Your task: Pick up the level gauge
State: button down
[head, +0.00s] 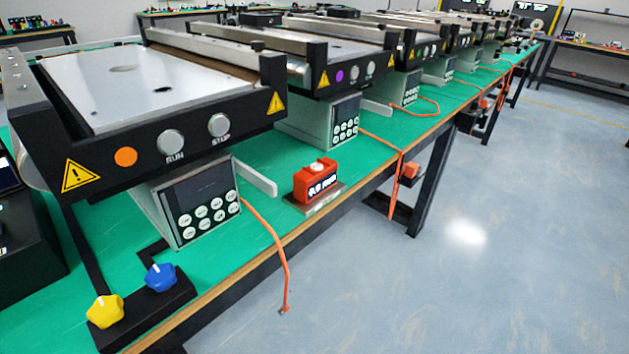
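A small orange-red block (316,183) with a pale round spot on top and dark and white lettering on its front stands on a flat metal plate (313,204). It looks like the level gauge, though its lettering is too small to read. It sits upright on the green bench top (262,162), close to the front edge, near the middle of the head view. Nothing touches it from above. My gripper does not show in this view, so its opening and its place relative to the block cannot be seen.
A mini conveyor (145,85) stands at left above a keypad box (195,204). A black base with a yellow knob (104,311) and a blue knob (161,277) lies in front. An orange cable (277,240) hangs over the bench edge. More conveyors recede behind. Open floor (470,240) lies right.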

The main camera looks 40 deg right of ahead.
aim_at(308, 183)
jog(key=k+l+z, duration=0.15)
jog(key=z, duration=0.25)
jog(key=k+l+z, duration=0.2)
jog(key=z, duration=0.25)
jog(key=l+u, duration=0.25)
jog(key=l, duration=0.25)
jog(key=l+u, duration=0.25)
jog(key=l, duration=0.3)
